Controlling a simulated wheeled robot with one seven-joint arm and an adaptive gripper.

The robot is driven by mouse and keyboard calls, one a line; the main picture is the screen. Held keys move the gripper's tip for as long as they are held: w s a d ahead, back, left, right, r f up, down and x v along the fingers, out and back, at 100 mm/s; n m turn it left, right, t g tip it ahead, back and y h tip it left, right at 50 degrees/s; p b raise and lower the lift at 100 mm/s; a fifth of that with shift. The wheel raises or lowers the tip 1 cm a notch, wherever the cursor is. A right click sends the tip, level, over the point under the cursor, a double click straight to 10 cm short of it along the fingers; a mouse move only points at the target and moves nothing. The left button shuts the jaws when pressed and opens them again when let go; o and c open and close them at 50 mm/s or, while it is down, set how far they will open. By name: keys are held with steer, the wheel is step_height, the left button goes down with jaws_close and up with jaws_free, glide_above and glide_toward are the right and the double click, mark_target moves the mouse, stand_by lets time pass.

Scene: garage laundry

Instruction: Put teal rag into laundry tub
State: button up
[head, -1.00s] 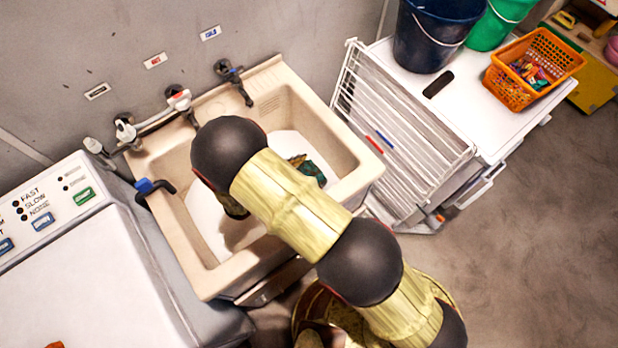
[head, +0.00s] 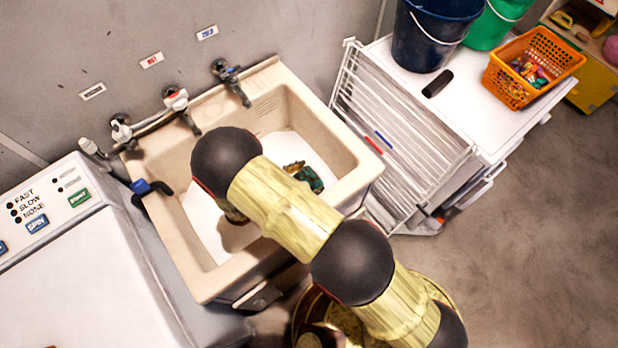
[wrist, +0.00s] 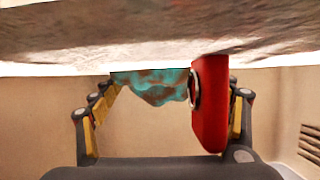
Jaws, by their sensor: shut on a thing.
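The teal rag (head: 309,179), crumpled with brownish patches, shows inside the beige laundry tub (head: 362,180), just right of my arm. In the wrist view the teal rag (wrist: 150,92) bunches between the fingers of my gripper (wrist: 173,85), which is shut on it. My arm hides the gripper in the head view. A red block-like piece (wrist: 209,105) with a metal ring stands against the right finger; I cannot tell what it is. Whether the rag touches the tub's white bottom is unclear.
Taps (head: 176,100) line the tub's back edge. A washing machine (head: 90,270) stands left. A white drying rack (head: 400,140) stands right, beside a white cabinet with a dark blue bucket (head: 425,40), a green bucket (head: 490,28) and an orange basket (head: 530,68).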

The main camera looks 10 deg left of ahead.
steer(key=o, duration=1.1)
steer(key=shift+s+d+f, duration=0.25)
steer(key=shift+d+f, duration=0.2)
steer(key=shift+f, duration=0.15)
steer(key=shift+o, duration=0.2)
steer(key=shift+r, duration=0.2)
steer(key=v, duration=0.2)
steer(key=p+v, duration=0.1)
steer(key=v, duration=0.2)
steer(key=w+r+p+v, duration=0.1)
steer(key=v, duration=0.2)
steer(key=shift+a, duration=0.15)
steer(key=shift+r, duration=0.15)
